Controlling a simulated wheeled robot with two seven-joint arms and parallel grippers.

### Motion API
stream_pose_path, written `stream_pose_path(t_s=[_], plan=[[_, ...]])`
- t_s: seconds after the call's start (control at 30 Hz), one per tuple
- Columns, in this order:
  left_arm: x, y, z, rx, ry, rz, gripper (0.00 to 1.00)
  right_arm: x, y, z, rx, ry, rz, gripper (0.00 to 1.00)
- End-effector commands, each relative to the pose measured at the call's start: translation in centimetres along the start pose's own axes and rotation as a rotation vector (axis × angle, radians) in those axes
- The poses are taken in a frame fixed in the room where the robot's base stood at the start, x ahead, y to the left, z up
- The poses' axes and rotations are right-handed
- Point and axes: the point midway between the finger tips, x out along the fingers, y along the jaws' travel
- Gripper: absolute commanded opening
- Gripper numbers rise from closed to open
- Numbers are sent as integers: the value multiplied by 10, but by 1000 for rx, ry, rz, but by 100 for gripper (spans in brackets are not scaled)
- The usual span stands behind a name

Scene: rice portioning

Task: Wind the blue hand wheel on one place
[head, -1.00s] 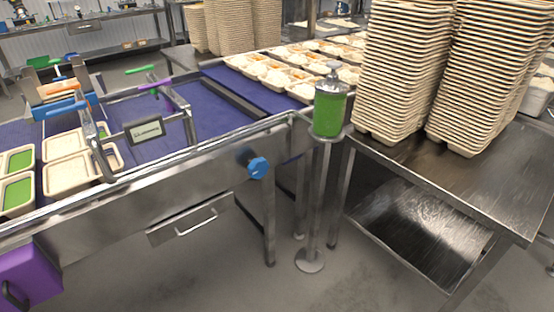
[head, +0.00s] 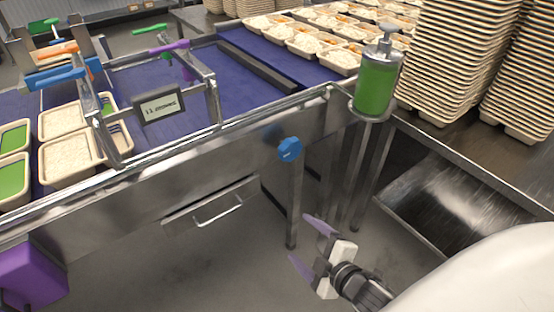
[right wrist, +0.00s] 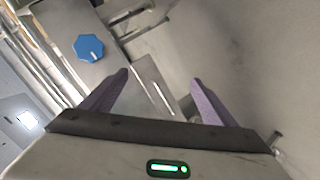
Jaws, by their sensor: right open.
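The blue hand wheel (head: 289,149) sits on the steel side panel of the conveyor, near its right end. It also shows in the right wrist view (right wrist: 89,47), up and left of the fingers, with a pale mark on its face. My right gripper (head: 305,240) is in the lower right of the head view, below the wheel and apart from it. Its two purple fingers are spread, with nothing between them, and they also show in the right wrist view (right wrist: 160,92). My left gripper is not in view.
A green dispenser bottle (head: 377,85) stands on a post right of the wheel. A drawer handle (head: 218,209) juts out at the left. A purple box (head: 33,272) is at the lower left. A steel table with tray stacks (head: 455,60) stands at the right.

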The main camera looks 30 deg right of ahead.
Motion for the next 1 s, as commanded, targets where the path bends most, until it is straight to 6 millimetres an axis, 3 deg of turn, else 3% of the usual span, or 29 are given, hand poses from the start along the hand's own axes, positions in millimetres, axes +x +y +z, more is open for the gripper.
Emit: stream_pose_path(t_s=[0.03,0.1,0.2,0.3,0.4,0.5,0.67,1.0], plan=[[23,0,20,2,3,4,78,29,24,17,-254,31,108,80],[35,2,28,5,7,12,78,50,67,21,-630,50,242,80],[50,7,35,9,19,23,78,70,112,24,-1124,33,390,80],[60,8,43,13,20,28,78,82,141,26,-1519,-10,479,80],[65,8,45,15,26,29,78,89,157,30,-1786,-51,519,80],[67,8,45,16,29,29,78,93,166,32,-1929,-75,531,80],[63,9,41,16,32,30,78,105,175,26,-1975,-85,535,80],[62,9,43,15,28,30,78,160,192,6,-1967,-84,534,80]])
